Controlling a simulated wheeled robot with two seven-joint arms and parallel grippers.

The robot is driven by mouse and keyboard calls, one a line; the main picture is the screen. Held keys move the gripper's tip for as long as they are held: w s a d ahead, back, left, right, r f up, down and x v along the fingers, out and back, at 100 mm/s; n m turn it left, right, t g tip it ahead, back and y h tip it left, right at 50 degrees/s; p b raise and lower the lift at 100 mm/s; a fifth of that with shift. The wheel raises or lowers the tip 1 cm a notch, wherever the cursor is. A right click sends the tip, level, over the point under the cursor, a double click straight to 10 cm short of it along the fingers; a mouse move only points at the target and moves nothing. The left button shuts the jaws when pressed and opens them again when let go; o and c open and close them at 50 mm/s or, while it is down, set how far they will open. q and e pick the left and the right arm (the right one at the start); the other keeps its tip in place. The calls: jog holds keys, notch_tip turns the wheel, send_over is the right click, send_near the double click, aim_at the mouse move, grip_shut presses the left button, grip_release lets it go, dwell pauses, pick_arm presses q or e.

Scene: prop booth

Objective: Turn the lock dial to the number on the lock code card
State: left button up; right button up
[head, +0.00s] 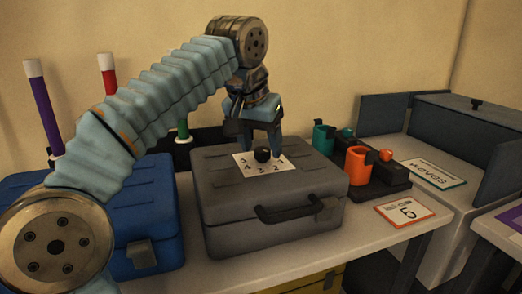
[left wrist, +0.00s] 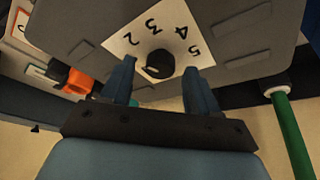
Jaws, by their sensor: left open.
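The lock dial (head: 262,155) is a small black knob on a white number plate (head: 246,171) on top of the grey case (head: 300,180). The numbers 2, 3, 4 and 5 show around it; where the dial points is too small to tell. In the left wrist view the dial (left wrist: 160,64) appears between my fingertips. The lock code card (head: 404,211) has an orange border, shows a 5 and lies on the table right of the case. My left gripper (head: 262,146) is open just above and behind the dial; contact cannot be told. My right gripper is not in view.
A blue case (head: 160,205) stands left of the grey case. Orange (head: 357,162) and teal (head: 323,138) cups stand on a black tray behind it at right. A green stick (left wrist: 292,135) stands close to my left gripper. A grey box with a card (head: 430,171) stands at far right.

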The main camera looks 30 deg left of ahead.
pick_arm(q)
jog(key=shift+w+f, duration=0.15)
jog(key=shift+f, duration=0.15)
jog(key=c, duration=1)
